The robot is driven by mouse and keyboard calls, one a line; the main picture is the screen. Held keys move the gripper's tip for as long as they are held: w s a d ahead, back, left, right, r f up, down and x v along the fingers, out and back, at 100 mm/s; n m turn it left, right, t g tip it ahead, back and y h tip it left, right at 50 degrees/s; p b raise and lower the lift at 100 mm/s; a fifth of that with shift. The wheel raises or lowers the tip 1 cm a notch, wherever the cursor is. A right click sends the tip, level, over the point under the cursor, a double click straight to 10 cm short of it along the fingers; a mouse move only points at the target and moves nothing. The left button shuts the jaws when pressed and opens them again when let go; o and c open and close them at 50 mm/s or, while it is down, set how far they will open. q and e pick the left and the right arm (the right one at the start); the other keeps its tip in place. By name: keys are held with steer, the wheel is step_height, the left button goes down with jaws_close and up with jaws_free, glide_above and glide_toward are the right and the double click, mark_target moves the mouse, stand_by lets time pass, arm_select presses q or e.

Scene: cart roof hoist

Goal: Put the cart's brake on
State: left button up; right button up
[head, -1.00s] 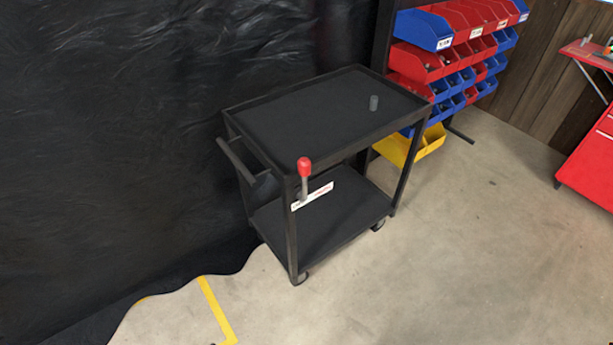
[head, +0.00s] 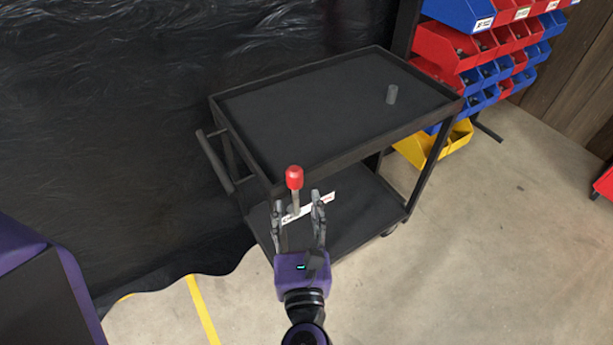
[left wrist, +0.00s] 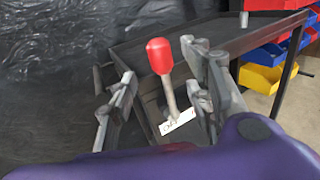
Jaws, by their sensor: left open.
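The black two-shelf cart (head: 345,128) stands against the dark sheeting. Its brake lever has a red knob (head: 294,177) on a grey shaft, upright at the near corner, above a white label plate (head: 322,205). My left gripper (head: 297,203) is open, its fingers pointing at the lever from the near side. In the left wrist view the red knob (left wrist: 159,56) shows between the two open fingers (left wrist: 165,85), with the shaft leaning down to the white label (left wrist: 177,122). I cannot tell whether a finger touches the shaft. My right gripper is not in view.
A small grey cylinder (head: 392,94) stands on the cart's top shelf. A push handle (head: 214,162) sticks out at the cart's left end. Red and blue bins (head: 470,60) and a yellow bin (head: 447,143) are behind it.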

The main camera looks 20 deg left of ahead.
mark_target(295, 184)
arm_select(q)
steer(key=p+x, duration=0.1)
steer(key=x, duration=0.6)
steer(key=shift+r+p, duration=0.15)
steer(key=shift+p, duration=0.25)
steer(key=shift+w+a, duration=0.15)
steer(key=shift+w, duration=0.05)
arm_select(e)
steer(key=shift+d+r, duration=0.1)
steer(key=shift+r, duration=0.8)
arm_select(q)
jaws_close()
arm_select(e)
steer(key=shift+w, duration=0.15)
